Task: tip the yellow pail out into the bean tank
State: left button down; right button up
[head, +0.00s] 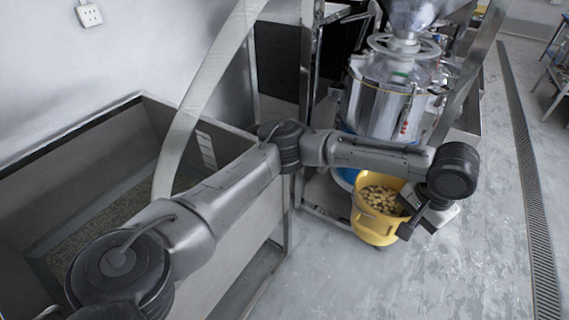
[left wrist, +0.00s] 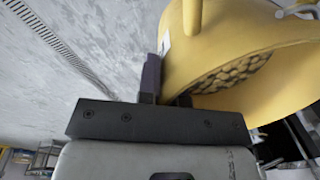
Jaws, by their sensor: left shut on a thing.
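The yellow pail (head: 370,226) hangs or stands low beside the machine, right of centre in the head view, with pale bean-like pieces (head: 382,199) inside. My left gripper (head: 411,216) is shut on the pail's right side at the rim. In the left wrist view, the gripper (left wrist: 166,92) pinches the rim of the pail (left wrist: 225,40), and the pieces show inside its mouth. I cannot tell whether the pail's bottom touches the floor. The open grey bean tank (head: 60,165) stands at the left, with a grainy layer at its bottom. My right gripper is out of view.
A shiny steel grinder (head: 385,100) with a hopper stands behind the pail. A blue tub (head: 347,174) is partly hidden behind the pail. A pale curved strip (head: 200,95) rises beside the tank. The floor (head: 480,250) to the right is clear, with a drain grate (head: 528,190).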

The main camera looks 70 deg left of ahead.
pick_arm(q)
jog(key=w+a+r+n, duration=0.2)
jog(key=w+a+n, duration=0.1)
jog(key=a, duration=0.5)
jog(key=w+a+r+n, duration=0.2)
jog(key=w+a, duration=0.1)
jog(key=a, duration=0.4)
jog(key=s+a+r+n, duration=0.2)
jog(key=a+n, duration=0.6)
jog(key=a, duration=1.6)
jog(key=s+a+f+n, duration=0.1)
jog(key=s+a+f, duration=0.5)
jog(key=s+a, duration=0.3)
jog(key=s+a+f+n+h, duration=0.1)
jog(key=s+a+f+n, duration=0.1)
jog(key=s+a+f, duration=0.5)
jog(key=s+a, duration=0.2)
jog(key=s, duration=0.1)
jog(key=shift+s+f+g, duration=0.2)
jog(key=shift+f+g, duration=0.1)
jog(key=shift+g, duration=0.1)
